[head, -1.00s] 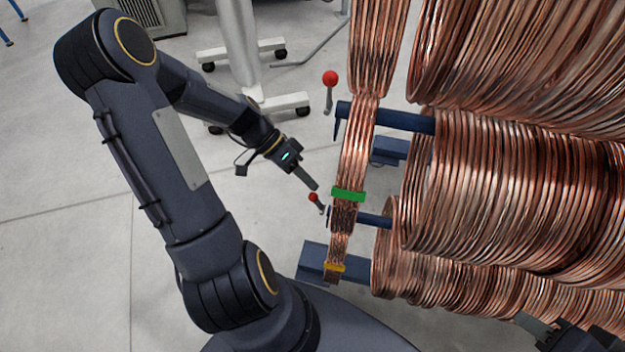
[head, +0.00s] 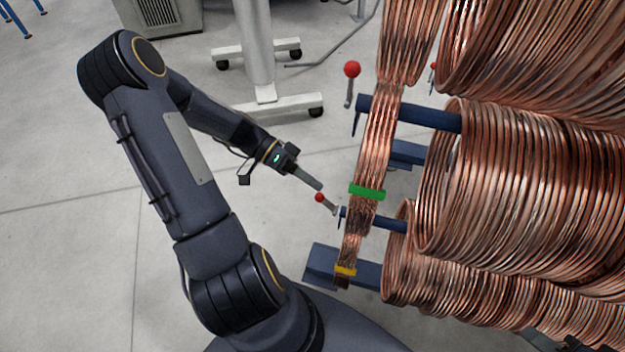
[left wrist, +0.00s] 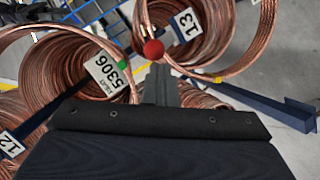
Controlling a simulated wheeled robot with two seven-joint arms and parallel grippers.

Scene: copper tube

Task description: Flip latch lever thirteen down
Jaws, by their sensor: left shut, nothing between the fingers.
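A short latch lever with a red ball (head: 320,198) stands out to the left from the end of a dark blue bar (head: 382,221), leaning up and left. My left gripper (head: 319,186) is shut and empty, its tip just above the ball. In the left wrist view, the ball (left wrist: 153,49) appears just beyond the shut fingers (left wrist: 158,82), close to a white tag reading 13 (left wrist: 184,24). I cannot tell whether the fingertips touch the ball. A dark part of my right arm (head: 545,340) shows at the lower right edge; its fingers cannot be made out.
Another red-ball lever (head: 351,72) stands at a higher bar (head: 415,114). Large copper coils (head: 520,195) fill the right side. A copper bundle with a green band (head: 367,191) and yellow band (head: 345,269) hangs close right of the lever.

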